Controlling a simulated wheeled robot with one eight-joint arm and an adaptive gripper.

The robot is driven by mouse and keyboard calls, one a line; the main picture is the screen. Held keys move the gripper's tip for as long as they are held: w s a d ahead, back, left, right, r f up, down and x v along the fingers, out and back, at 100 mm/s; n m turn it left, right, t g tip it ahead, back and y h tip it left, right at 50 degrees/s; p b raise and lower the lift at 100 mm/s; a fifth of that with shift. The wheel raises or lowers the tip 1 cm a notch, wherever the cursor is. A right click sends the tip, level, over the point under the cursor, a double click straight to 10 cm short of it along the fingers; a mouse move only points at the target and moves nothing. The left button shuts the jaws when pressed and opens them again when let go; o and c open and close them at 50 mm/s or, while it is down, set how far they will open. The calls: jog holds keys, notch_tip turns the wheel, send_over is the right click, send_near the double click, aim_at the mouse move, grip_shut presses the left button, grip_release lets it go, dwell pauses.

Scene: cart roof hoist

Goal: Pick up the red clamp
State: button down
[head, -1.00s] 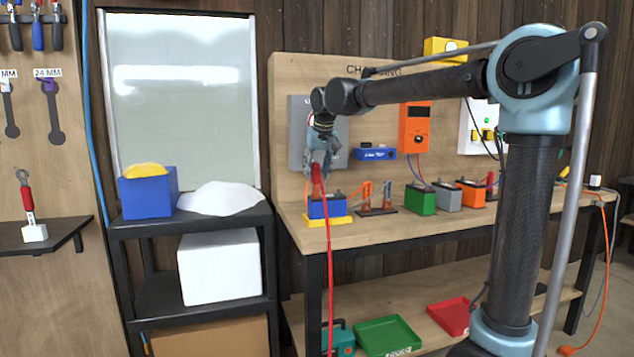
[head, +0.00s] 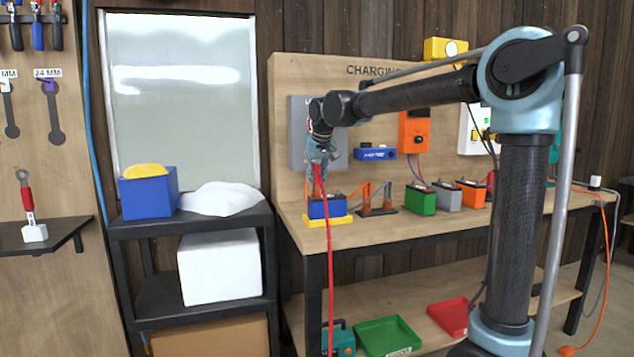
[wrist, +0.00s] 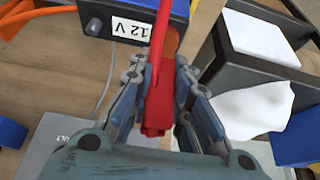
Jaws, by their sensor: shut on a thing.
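The red clamp (wrist: 158,108) is between the two fingers of my gripper (wrist: 160,100) in the wrist view, and the gripper is shut on it. A red cable runs from the clamp past the blue 12 V battery (wrist: 130,18). In the head view my gripper (head: 319,160) is above the blue battery (head: 327,208), which stands on a yellow base on the workbench. The clamp (head: 317,174) shows just under the fingers, and its red cable (head: 329,270) hangs down past the bench's front edge. The clamp's jaw tips are hard to make out.
Green (head: 420,200), grey and orange batteries stand to the right on the bench (head: 400,228). An orange-and-dark stand (head: 376,205) is beside the blue battery. A black shelf (head: 190,226) with a blue box (head: 148,192) and white cloth is to the left.

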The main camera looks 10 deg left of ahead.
jog(key=shift+r, duration=0.1)
notch_tip(320, 180, up, 10)
jog(key=shift+f, duration=0.1)
dwell(0.3)
dwell(0.4)
